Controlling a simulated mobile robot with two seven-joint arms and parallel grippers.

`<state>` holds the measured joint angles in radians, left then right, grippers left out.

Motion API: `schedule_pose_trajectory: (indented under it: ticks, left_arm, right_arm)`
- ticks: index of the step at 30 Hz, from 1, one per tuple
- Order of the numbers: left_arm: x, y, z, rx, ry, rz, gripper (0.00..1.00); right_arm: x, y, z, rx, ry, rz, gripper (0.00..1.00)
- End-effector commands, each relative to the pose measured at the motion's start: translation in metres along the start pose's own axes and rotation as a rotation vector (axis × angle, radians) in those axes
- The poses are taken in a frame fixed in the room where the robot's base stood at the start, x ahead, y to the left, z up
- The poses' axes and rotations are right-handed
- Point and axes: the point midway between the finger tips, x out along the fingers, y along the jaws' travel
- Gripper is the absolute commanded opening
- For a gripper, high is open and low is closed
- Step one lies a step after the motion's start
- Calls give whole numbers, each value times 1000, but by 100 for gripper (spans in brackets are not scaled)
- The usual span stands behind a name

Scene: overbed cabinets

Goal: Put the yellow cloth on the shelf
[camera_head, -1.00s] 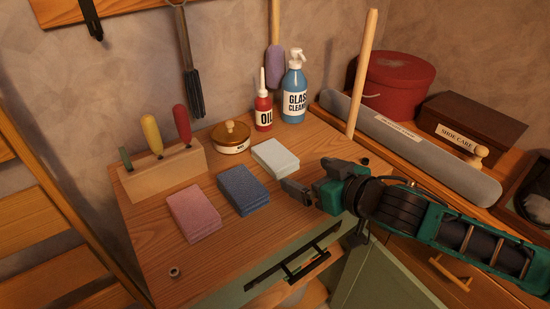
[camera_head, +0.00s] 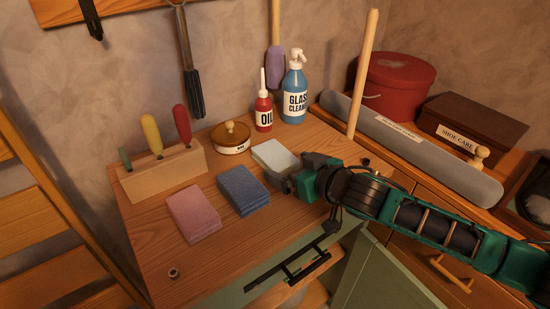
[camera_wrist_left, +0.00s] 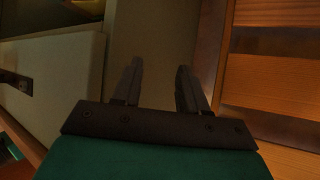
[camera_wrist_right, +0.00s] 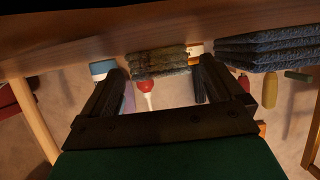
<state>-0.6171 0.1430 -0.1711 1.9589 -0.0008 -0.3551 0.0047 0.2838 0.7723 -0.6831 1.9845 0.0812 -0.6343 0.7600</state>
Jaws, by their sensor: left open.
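No yellow cloth shows clearly. A yellow patch (camera_wrist_left: 90,6) is cut off at the top of the left wrist view, and I cannot tell what it is. Folded pink (camera_head: 193,214), blue (camera_head: 243,190) and pale (camera_head: 274,155) cloths lie on the cabinet top. My right gripper (camera_head: 280,183) is low over the top, at the pale cloth's near right edge. In the right wrist view its fingers are apart, with the pale cloth (camera_wrist_right: 158,62) between or just beyond the tips. My left gripper (camera_wrist_left: 158,80) is open and empty, outside the head view, near a pale panel.
A tool block (camera_head: 163,171), a round tin (camera_head: 231,138), an oil bottle (camera_head: 263,112) and a glass cleaner bottle (camera_head: 294,94) stand at the back. A grey roll (camera_head: 400,140) and a shoe care box (camera_head: 466,124) lie to the right. A green door (camera_head: 380,279) hangs open below.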

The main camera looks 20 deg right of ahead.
Motion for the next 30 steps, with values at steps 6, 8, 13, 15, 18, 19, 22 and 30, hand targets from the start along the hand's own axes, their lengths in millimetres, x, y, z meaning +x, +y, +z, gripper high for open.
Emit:
schedule_pose_trajectory:
  ticks: [6,8,13,15,18,19,22,30]
  left_arm:
    - [0,0,0,0,0,0,43]
    - [0,0,0,0,0,0,43]
    - [0,0,0,0,-1,0,43]
    - [0,0,1,0,-1,0,43]
    - [0,0,1,0,-2,0,43]
    - [0,0,1,0,-3,0,43]
    - [-1,0,2,0,-4,0,43]
    - [-4,-1,-1,2,-5,-2,43]
  right_arm:
    - [0,0,0,0,0,0,73]
    - [0,0,0,0,0,0,67]
    - [0,0,0,0,0,0,51]
    - [0,0,0,0,0,0,44]
    - [0,0,0,-1,1,0,37]
    - [0,0,0,-1,1,0,37]
    - [0,0,0,-1,1,0,37]
    - [-7,1,-17,-2,4,1,37]
